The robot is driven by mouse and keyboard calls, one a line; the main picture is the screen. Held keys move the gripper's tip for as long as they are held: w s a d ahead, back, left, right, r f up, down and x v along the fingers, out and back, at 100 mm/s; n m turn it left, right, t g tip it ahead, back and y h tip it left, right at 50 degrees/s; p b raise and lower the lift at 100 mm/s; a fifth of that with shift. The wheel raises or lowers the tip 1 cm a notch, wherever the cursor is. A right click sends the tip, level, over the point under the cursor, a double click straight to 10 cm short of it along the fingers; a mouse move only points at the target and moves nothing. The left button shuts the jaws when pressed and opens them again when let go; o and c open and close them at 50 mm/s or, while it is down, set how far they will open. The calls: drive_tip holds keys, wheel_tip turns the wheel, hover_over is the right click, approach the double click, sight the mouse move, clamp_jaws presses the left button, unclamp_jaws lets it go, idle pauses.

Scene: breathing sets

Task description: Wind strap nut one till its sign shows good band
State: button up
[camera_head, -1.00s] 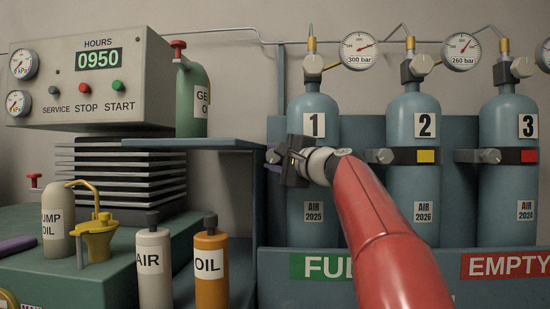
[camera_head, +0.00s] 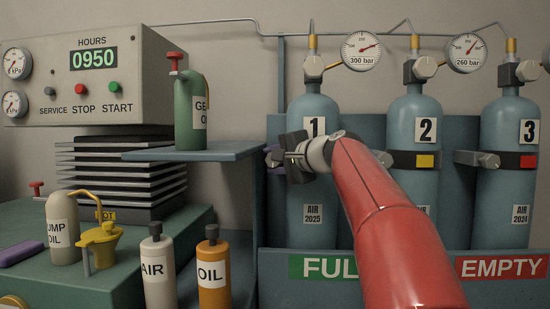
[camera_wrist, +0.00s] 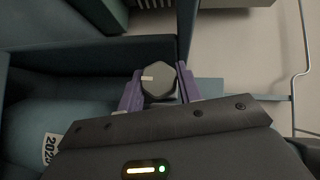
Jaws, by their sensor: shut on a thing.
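Strap nut one (camera_wrist: 158,82) is a dark grey faceted knob with a pale mark on its face, pointing left in the wrist view. My gripper (camera_wrist: 160,88) has its two purple fingers on either side of the nut, shut on it. In the head view my gripper (camera_head: 281,159) is at the left side of cylinder 1 (camera_head: 312,185), at strap height. My red arm and wrist cover strap one and its sign there, so the sign's colour is hidden.
Cylinder 2 (camera_head: 413,190) has a strap with a yellow sign (camera_head: 425,161); cylinder 3 (camera_head: 508,190) has a red sign (camera_head: 528,162). Bottles stand lower left.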

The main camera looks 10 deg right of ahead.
drive_tip(key=o, duration=1)
drive_tip(key=v, duration=0.7)
drive_tip(key=shift+s+d+b, duration=0.15)
drive_tip(key=shift+s+b, duration=0.2)
drive_tip(key=shift+b, duration=0.05)
